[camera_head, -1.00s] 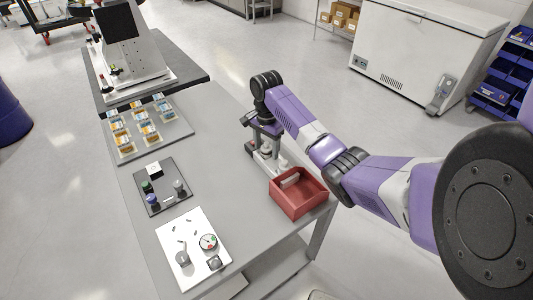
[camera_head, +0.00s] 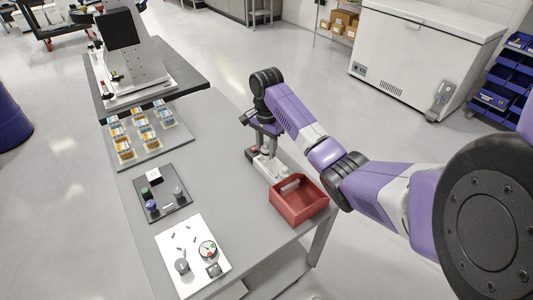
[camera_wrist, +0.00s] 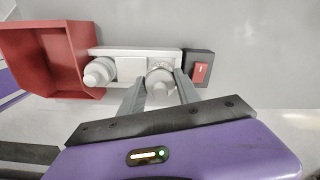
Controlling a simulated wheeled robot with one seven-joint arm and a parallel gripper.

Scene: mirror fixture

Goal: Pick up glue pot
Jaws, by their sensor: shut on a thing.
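A pale, rounded pot, apparently the glue pot (camera_wrist: 159,86), sits between the two grey fingers of my gripper (camera_wrist: 161,82) in the wrist view. The fingers are closed on its sides. The pot is over a white rectangular base (camera_wrist: 130,66); I cannot tell whether it touches it. A second pale, round pot (camera_wrist: 98,73) is at the base's left end. In the head view my gripper (camera_head: 264,146) points down over the white base, beside the red bin, and the arm hides much of the pot.
A red open bin (camera_head: 283,207) stands close by the base. A small dark box with a red switch (camera_wrist: 201,70) adjoins its other end. Several small containers sit on a grey tray (camera_head: 153,158). A dark tray (camera_head: 170,206) and white board (camera_head: 183,287) hold small parts. The table's middle (camera_head: 215,170) is clear.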

